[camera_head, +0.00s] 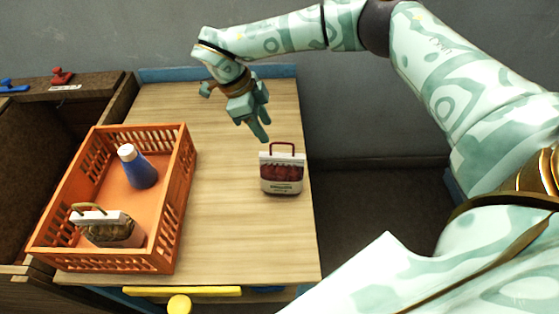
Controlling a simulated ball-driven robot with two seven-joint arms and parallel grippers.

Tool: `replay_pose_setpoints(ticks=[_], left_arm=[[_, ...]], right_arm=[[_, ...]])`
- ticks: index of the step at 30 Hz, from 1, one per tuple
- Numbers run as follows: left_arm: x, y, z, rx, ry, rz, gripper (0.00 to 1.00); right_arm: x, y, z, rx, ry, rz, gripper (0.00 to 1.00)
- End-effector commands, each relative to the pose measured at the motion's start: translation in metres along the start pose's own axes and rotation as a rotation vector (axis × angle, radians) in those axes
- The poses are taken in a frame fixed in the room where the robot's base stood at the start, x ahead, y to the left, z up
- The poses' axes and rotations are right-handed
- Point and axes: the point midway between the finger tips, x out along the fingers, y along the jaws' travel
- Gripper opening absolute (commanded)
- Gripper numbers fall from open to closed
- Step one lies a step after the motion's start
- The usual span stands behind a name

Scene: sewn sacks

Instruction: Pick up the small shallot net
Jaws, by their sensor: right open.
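A small net bag (281,175) with dark red contents, a white label band and a red loop handle stands upright on the wooden table near its right edge; I take it for the shallot net. My right gripper (262,131) is open and empty, above the table, up and to the left of the bag and apart from it. Its fingers point down toward the bag's handle. My left gripper is not in view.
An orange crate (166,262) on the table's left holds a blue bottle (141,172) with a white cap and another handled bag (110,232) with brownish contents. The table (225,220) is bare between crate and net. Dark wooden boxes (60,100) stand left.

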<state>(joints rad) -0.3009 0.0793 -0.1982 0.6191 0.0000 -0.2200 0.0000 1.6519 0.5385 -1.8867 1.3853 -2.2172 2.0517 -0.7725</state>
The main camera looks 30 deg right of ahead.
Motion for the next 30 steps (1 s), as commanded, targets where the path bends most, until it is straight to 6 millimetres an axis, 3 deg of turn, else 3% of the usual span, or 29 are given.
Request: replay_pose_setpoints(ticks=[1, 5, 13, 19, 23, 30], left_arm=[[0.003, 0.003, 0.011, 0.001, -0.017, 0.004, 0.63], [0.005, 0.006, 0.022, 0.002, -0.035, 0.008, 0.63], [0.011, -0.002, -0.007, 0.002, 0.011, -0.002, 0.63], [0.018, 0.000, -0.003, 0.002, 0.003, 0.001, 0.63], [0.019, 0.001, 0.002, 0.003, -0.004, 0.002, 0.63], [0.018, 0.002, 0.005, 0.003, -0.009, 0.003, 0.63]], right_arm=[[0.016, 0.000, 0.001, -0.002, 0.003, 0.004, 0.44], [0.044, 0.000, 0.002, -0.002, 0.001, 0.003, 0.44], [0.070, -0.001, 0.002, -0.002, 0.000, 0.001, 0.44], [0.104, -0.005, 0.004, -0.003, 0.002, 0.004, 0.44], [0.115, -0.005, 0.003, -0.002, 0.000, 0.001, 0.44], [0.116, -0.005, 0.003, -0.002, -0.001, 0.000, 0.41]])
